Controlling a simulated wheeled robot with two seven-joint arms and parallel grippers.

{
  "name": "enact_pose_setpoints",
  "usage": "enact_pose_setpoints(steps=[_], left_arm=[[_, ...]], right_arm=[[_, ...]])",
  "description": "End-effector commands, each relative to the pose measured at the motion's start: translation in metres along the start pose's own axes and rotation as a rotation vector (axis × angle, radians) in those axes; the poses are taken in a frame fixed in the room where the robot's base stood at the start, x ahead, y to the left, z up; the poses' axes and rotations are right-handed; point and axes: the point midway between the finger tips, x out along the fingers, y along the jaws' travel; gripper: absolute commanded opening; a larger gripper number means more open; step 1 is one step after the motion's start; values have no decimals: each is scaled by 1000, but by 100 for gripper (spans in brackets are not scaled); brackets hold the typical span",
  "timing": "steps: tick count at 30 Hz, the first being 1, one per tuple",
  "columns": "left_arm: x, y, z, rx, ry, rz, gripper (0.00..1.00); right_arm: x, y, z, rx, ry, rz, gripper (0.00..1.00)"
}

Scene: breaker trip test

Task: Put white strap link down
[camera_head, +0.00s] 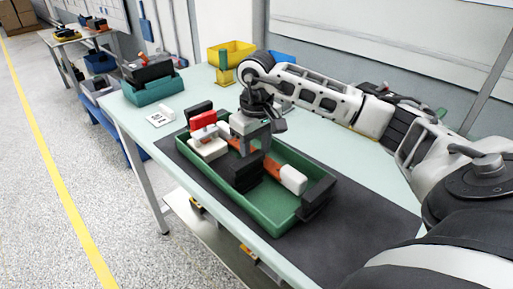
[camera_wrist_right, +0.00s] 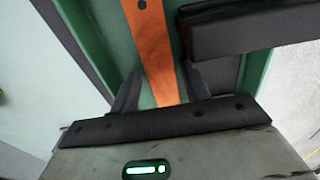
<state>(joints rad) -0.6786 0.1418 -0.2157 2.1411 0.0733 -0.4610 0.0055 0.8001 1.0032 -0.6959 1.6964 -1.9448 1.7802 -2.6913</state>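No loose white strap link can be told for sure. A small white piece (camera_head: 166,113) lies on the table by a white card. An orange strip with dark holes (camera_wrist_right: 150,45) runs along the green tray (camera_wrist_right: 95,45) and ends between my right fingers. My right gripper (camera_head: 252,150) is low over the tray's middle in the head view. Its fingers (camera_wrist_right: 161,90) stand apart on either side of the orange strip, and no firm grip shows. A white block (camera_head: 293,180) lies in the tray at the orange strip's near end. My left gripper is out of view.
The green tray (camera_head: 272,222) sits on a dark mat (camera_head: 350,235). A teal bin (camera_head: 153,90) and a yellow bin (camera_head: 238,52) stand behind. The mat's right side is bare.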

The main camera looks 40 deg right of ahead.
Motion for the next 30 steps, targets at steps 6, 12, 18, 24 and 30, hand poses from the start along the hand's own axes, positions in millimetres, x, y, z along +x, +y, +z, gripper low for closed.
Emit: enact_pose_setpoints(steps=[6,12,18,24,30], left_arm=[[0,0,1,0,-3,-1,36],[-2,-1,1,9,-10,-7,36],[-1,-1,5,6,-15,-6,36],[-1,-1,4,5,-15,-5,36],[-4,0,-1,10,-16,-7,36]], right_arm=[[10,-5,4,-10,-23,-6,52],[-11,-5,3,-12,-19,-6,52],[-59,-3,1,-8,-11,-3,52],[-99,-3,0,-7,-12,-2,52],[-121,-2,0,-6,-14,-2,52]])
